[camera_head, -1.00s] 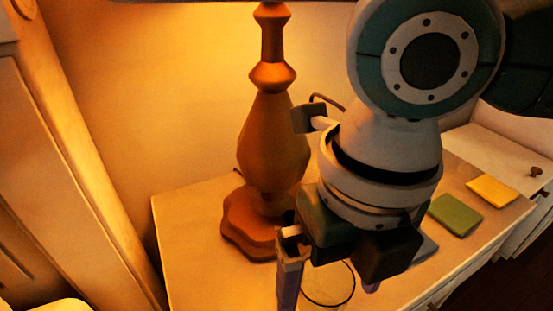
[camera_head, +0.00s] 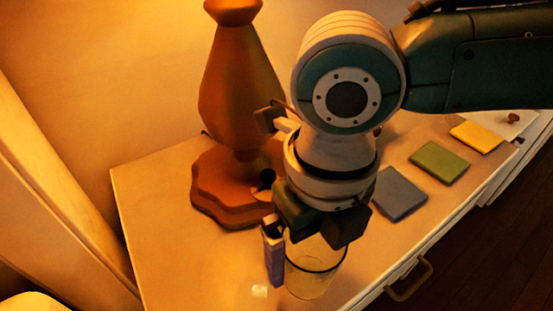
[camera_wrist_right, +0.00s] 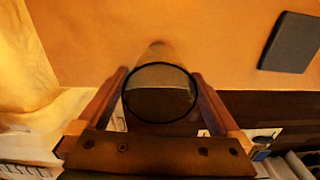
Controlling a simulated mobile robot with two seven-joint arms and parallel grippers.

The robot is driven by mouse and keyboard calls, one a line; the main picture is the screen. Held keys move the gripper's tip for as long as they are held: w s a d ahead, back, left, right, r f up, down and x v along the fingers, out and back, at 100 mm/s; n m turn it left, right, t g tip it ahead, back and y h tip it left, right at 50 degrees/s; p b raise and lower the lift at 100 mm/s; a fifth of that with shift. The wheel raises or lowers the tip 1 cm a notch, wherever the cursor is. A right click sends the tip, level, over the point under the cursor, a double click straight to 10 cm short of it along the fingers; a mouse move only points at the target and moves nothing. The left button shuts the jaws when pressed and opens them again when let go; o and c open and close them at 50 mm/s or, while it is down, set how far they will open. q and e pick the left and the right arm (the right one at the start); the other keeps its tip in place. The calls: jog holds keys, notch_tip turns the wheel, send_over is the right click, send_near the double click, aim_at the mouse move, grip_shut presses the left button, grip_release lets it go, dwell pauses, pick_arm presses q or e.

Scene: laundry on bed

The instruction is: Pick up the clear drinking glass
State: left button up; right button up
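The clear drinking glass (camera_head: 316,280) stands on the bedside table below my right gripper (camera_head: 300,262) in the head view. One purple finger hangs close along the glass's left side; the other finger is hidden. In the right wrist view, the dark round rim of the glass (camera_wrist_right: 160,92) lies between the two spread fingers of my right gripper (camera_wrist_right: 160,78), near both. I cannot tell whether either finger touches it. My left gripper is not in view.
A brown lamp base (camera_head: 238,185) stands close left of my right arm. Blue (camera_head: 400,193), green (camera_head: 439,162) and yellow (camera_head: 476,136) flat squares lie on the table (camera_head: 165,225) to the right. A drawer handle (camera_head: 410,280) sticks out in front.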

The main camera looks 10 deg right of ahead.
jog(key=c, duration=1.3)
jog(key=shift+r, duration=0.1)
jog(key=shift+c, duration=0.2)
